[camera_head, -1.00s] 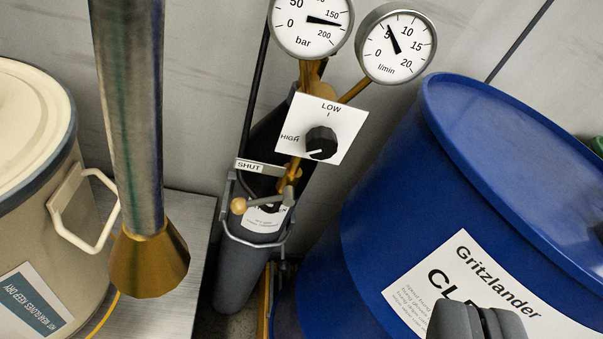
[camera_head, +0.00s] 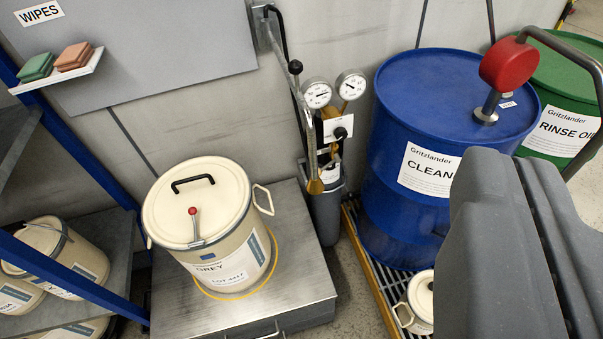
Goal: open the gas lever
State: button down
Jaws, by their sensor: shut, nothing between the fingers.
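The grey gas bottle (camera_head: 325,212) stands against the wall between the cream bucket and the blue drum. Two round gauges, the left one (camera_head: 317,93) and the right one (camera_head: 350,83), sit above it. A white LOW/HIGH panel with a black knob (camera_head: 340,132) is below them. The gas lever is at the bottle's neck, too small and partly covered by the pipe to read its position now. My gripper (camera_head: 514,165) is large in the right foreground, shut and empty, well apart from the bottle and lever.
A metal pipe with a brass cone (camera_head: 315,186) hangs in front of the bottle. The cream bucket (camera_head: 208,220) stands on a steel platform (camera_head: 185,315). The blue drum (camera_head: 395,165) bears a red-headed pump (camera_head: 508,62); a green drum (camera_head: 560,95) stands behind. Blue-framed shelving is left.

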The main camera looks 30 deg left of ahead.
aim_at(326, 167)
jog(key=k, duration=1.35)
jog(key=u, duration=0.2)
jog(key=i, duration=2.15)
jog(key=z, duration=0.6)
